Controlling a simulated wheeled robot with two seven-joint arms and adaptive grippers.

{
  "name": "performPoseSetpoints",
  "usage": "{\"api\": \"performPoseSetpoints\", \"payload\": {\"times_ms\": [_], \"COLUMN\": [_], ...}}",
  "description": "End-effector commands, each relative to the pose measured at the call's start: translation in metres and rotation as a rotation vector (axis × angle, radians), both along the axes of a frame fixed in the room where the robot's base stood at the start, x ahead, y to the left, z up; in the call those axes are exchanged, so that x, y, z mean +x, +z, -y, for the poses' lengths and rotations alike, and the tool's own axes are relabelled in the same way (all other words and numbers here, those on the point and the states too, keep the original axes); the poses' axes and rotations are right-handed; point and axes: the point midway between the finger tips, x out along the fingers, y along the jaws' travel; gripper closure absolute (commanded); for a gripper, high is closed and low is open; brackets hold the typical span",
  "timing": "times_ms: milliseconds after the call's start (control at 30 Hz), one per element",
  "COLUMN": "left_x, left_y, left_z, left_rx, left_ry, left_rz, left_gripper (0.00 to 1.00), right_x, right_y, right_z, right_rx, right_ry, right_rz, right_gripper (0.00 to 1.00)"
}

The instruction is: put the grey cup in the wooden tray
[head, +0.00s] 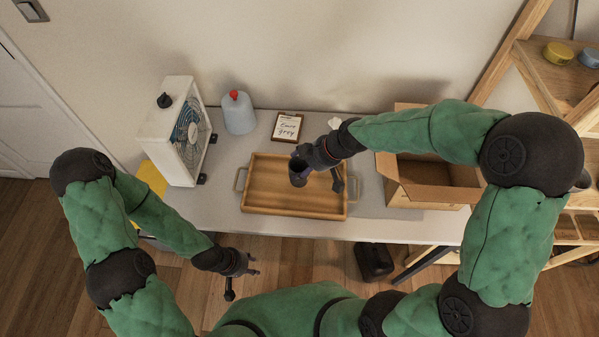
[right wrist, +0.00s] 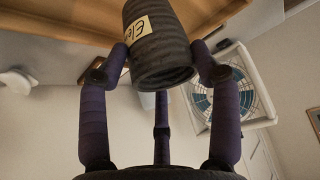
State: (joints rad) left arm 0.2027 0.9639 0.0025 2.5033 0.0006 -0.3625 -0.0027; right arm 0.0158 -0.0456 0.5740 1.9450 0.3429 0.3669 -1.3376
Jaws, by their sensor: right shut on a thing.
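The wooden tray (head: 262,188) lies on the white table, with a metal handle at each end. The grey cup (head: 298,170) is over the middle of the tray, held by my right gripper (head: 310,168). In the right wrist view the cup (right wrist: 160,55) is dark and ribbed with a cream label, and the fingers of my right gripper (right wrist: 160,75) press on its sides. The tray (right wrist: 60,32) shows behind the cup there; I cannot tell whether they touch. My left gripper (head: 243,280) hangs in front of the table, away from the tray, its fingers apart and empty.
An open cardboard box (head: 420,192) stands to the right. The table is bare between tray and box.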

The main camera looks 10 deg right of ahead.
Motion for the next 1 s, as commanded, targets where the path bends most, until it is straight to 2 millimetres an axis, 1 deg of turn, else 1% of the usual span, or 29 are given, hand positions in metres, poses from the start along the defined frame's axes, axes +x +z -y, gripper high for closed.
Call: {"api": "performPoseSetpoints", "payload": {"times_ms": [167, 267, 400, 500, 733, 867, 900, 967, 1000], "left_x": [0.000, 0.000, 0.000, 0.000, 0.000, 0.000, 0.000, 0.000, 0.000], "left_y": [-0.002, -0.005, -0.016, -0.019, -0.018, -0.021, -0.021, -0.020, -0.020], "left_z": [0.000, 0.000, 0.000, 0.000, 0.000, 0.000, 0.000, 0.000, 0.000], "left_rx": [0.000, 0.000, 0.000, 0.000, 0.000, 0.000, 0.000, 0.000, 0.000], "left_ry": [0.000, 0.000, 0.000, 0.000, 0.000, 0.000, 0.000, 0.000, 0.000], "left_rz": [0.000, 0.000, 0.000, 0.000, 0.000, 0.000, 0.000, 0.000, 0.000], "left_gripper": [0.60, 0.60, 0.60, 0.60, 0.60, 0.60, 0.60, 0.60, 0.60], "right_x": [0.005, 0.009, 0.009, 0.009, 0.009, 0.009, 0.009, 0.009, 0.009], "right_y": [-0.007, -0.015, -0.037, -0.046, -0.044, -0.047, -0.047, -0.046, -0.046], "right_z": [-0.004, -0.008, -0.009, -0.009, -0.009, -0.008, -0.009, -0.009, -0.008], "right_rx": [0.000, 0.000, 0.001, 0.000, 0.000, 0.000, 0.000, 0.000, 0.000], "right_ry": [0.000, -0.001, -0.002, -0.001, -0.001, -0.001, 0.000, 0.000, 0.000], "right_rz": [0.000, 0.000, -0.003, 0.000, 0.001, 0.001, 0.000, 0.000, 0.000], "right_gripper": [0.95, 0.95, 0.95, 0.95, 0.95, 0.95, 0.28, 0.12, 0.12]}}
